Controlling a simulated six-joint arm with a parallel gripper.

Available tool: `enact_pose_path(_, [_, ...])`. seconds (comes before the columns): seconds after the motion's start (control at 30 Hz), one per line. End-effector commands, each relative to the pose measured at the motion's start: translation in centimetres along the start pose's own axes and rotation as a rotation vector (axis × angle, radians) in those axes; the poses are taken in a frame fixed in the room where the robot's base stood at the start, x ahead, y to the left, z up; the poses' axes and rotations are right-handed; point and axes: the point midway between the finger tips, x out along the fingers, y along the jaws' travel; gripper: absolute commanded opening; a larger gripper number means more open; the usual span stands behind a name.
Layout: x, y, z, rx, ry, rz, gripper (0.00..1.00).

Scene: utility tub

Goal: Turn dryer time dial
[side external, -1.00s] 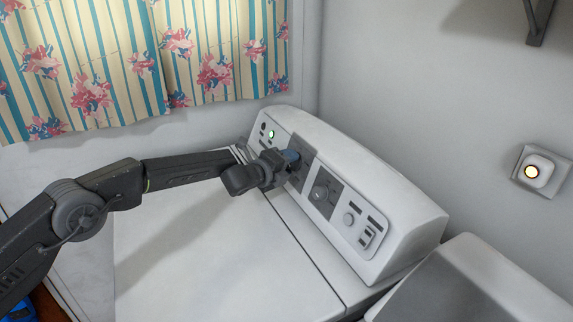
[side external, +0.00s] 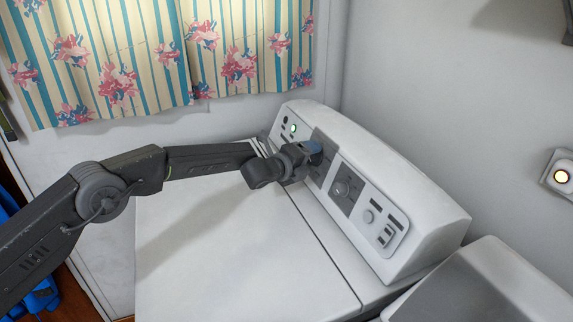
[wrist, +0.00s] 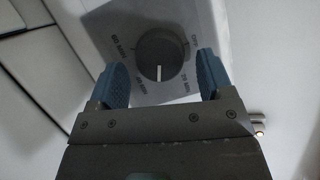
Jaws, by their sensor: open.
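The dryer (side external: 230,240) is a white machine with a sloped control panel along its back. In the wrist view the time dial (wrist: 160,55) is a dark round knob with a white pointer line aimed down in the picture, on a grey plate with minute labels. My gripper (wrist: 163,82) is open, with one blue fingertip on each side of the dial and gaps between the fingers and the knob. In the side view my gripper (side external: 311,150) is at the panel's left dark plate and hides the dial there.
A second dark dial (side external: 342,188), a small light knob (side external: 369,216) and switches (side external: 386,234) sit to the right on the panel. A green light (side external: 293,128) glows at its left. A floral curtain (side external: 160,60) hangs behind. The dryer's top is clear.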

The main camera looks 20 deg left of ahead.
Motion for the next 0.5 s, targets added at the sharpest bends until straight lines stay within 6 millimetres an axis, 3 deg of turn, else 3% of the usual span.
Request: enact_pose_path(0.5, [-5.2,-0.1,0.2,0.000,-0.007,0.000,0.74])
